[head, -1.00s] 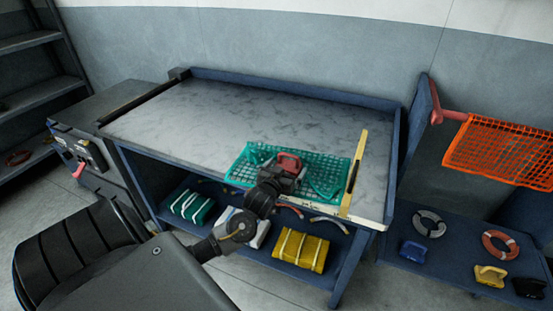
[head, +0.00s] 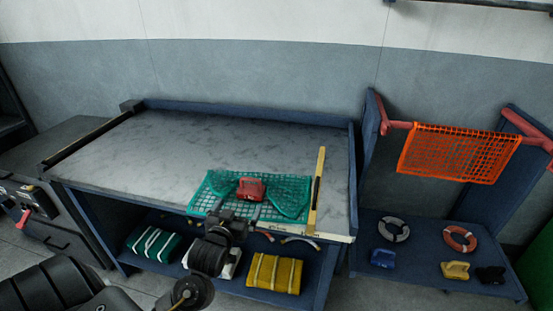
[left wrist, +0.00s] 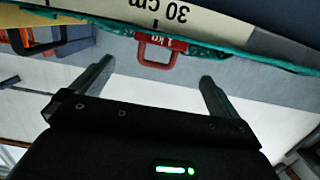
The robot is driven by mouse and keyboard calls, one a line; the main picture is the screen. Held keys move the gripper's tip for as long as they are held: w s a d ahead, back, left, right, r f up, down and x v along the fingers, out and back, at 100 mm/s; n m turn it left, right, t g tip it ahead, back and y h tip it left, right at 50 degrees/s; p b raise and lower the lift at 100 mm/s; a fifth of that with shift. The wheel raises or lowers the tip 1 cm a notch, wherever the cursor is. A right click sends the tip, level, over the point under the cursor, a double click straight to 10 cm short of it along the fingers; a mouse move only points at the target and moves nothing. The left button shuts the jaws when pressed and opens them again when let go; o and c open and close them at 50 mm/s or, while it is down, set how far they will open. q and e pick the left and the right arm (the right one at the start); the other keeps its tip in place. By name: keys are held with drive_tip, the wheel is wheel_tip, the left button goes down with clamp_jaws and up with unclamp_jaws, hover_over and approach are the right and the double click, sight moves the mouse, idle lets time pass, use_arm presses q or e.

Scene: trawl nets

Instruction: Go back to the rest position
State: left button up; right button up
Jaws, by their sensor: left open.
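My left gripper (head: 235,215) is at the bench's front edge, just in front of the green net, in the head view. In the left wrist view its two fingers (left wrist: 153,80) stand wide apart with nothing between them. A red weight (head: 250,188) sits on the green net (head: 290,195) on the bench top, beyond the gripper. The wrist view shows this weight, marked 1 KG, (left wrist: 160,48) past the fingertips and apart from them. My right gripper is in neither view.
The bench (head: 190,150) has a clear top left of the net. A yellow ruler strip (head: 317,190) lies right of the net. Green (head: 153,244) and yellow (head: 274,273) bundles lie on the shelf below. An orange net (head: 458,152) hangs at right above a blue shelf with several weights.

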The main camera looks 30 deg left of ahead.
use_arm(q)
drive_tip(key=s+d+f+m+g+h, duration=0.3)
drive_tip(key=s+d+f+g, duration=0.3)
drive_tip(key=s+d+f, duration=0.45)
drive_tip(key=s+d+f+m+g+h, duration=0.25)
drive_tip(key=s+d+f+g, duration=0.35)
drive_tip(key=s, duration=0.8)
wheel_tip(320, 180, down, 25)
drive_tip(key=s+g, duration=0.1)
drive_tip(key=s+a+f, duration=0.1)
drive_tip(key=s+f, duration=0.6)
drive_tip(key=s, duration=0.1)
drive_tip(key=s+a+f+g, duration=0.1)
drive_tip(key=s+a+f, duration=0.1)
drive_tip(key=s+f, duration=0.5)
drive_tip(key=shift+s+a+f+m, duration=0.25)
drive_tip(key=shift+s+f+m, duration=0.05)
drive_tip(key=shift+s+m, duration=0.2)
drive_tip(key=shift+y, duration=0.25)
